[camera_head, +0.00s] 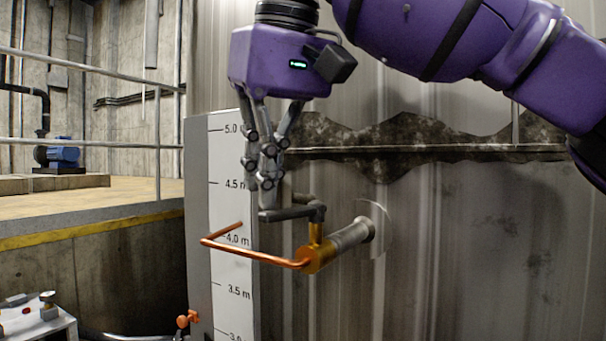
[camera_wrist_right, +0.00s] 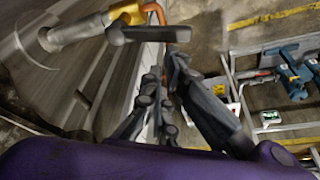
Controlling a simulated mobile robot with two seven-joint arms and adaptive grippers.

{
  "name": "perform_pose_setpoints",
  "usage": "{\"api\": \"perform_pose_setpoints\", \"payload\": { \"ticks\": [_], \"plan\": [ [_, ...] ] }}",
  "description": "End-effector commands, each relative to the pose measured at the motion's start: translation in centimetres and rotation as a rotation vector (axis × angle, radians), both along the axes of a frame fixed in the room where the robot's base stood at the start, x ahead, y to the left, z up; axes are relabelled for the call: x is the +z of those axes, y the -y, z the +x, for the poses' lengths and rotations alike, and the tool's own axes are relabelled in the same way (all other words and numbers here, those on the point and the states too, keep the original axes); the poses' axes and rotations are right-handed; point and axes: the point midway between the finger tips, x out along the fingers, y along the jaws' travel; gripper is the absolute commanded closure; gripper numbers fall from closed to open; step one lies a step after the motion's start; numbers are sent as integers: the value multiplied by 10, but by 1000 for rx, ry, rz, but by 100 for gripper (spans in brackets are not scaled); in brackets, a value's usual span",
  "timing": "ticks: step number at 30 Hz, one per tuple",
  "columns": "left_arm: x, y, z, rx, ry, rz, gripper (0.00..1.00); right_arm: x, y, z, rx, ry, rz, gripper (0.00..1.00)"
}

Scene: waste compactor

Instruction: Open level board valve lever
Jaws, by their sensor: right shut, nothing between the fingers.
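The valve has a brass-yellow body (camera_head: 316,257) on a grey pipe stub from the wall, with a dark grey lever (camera_head: 290,213) on top pointing left across the level board (camera_head: 232,200). An orange bent pipe (camera_head: 262,256) runs from the body toward the board. My right gripper (camera_head: 268,184) points down, shut and empty, its fingertips close above the lever's free end. I cannot tell whether they touch it. The right wrist view shows the lever (camera_wrist_right: 150,34) beyond the fingertips, beside the valve body (camera_wrist_right: 126,12). My left gripper is out of view.
The metal wall (camera_head: 460,250) stands close behind the valve. A small orange fitting (camera_head: 186,320) sits low beside the board. A railing (camera_head: 90,143) and raised platform (camera_head: 90,198) lie left. A white cart (camera_head: 40,328) stands at lower left.

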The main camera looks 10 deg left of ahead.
Motion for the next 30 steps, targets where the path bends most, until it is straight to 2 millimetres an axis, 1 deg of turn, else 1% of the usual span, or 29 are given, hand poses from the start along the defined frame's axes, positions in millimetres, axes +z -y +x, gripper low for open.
{"api": "perform_pose_setpoints", "payload": {
  "ticks": [10,30],
  "plan": [
    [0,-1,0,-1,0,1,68,0,2,-8,-3,0,-2,100],
    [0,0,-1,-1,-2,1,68,0,3,-9,-3,1,-1,100]
  ]
}}
